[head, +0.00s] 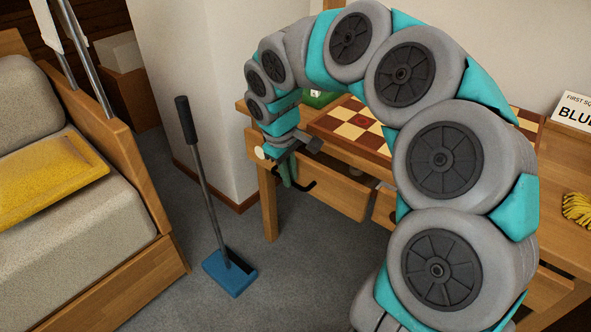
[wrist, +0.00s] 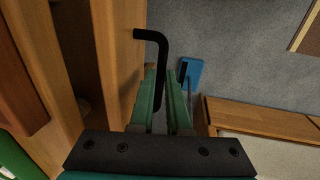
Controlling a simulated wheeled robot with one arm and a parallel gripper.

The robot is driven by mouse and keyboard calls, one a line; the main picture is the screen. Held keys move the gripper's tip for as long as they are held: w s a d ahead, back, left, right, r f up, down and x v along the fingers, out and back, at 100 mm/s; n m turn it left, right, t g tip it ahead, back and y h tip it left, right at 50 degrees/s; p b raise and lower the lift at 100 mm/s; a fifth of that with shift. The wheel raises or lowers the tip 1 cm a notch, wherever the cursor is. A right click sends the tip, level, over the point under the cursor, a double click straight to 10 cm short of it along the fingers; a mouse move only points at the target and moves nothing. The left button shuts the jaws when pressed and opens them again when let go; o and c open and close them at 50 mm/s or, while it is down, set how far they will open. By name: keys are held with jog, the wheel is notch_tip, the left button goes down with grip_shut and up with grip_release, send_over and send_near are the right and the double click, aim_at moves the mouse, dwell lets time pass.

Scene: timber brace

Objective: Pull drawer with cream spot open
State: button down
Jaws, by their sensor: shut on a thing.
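The wooden drawer (head: 338,190) sits under the table top, with a black bar handle (head: 308,186) on its front. In the wrist view, the handle (wrist: 161,48) runs down between the green fingers of my gripper (wrist: 164,100). My gripper is shut on this handle; it also shows in the head view (head: 288,172). A pale round spot (head: 259,153) shows beside my gripper; I cannot tell for sure that it is on this drawer. In the wrist view, a dark gap lies behind the drawer front (wrist: 124,60), which seems to stand out from the table.
A checkered board (head: 355,127) lies on the table (head: 270,205). A blue dustpan (head: 230,272) with an upright handle stands on the grey floor, left of the table. A sofa (head: 75,220) with a yellow cushion (head: 50,172) is at the left.

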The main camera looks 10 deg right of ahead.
jog(key=s+a, duration=1.3)
jog(key=a, duration=0.5)
jog(key=shift+s+a, duration=0.2)
jog(key=c, duration=0.9)
grip_release()
jog(key=shift+r, duration=0.15)
jog(key=r, duration=0.5)
jog(key=a+r, duration=0.1)
jog(key=r, duration=0.1)
jog(key=shift+s+r, duration=0.25)
jog(key=shift+s, duration=0.15)
jog(key=shift+s, duration=0.1)
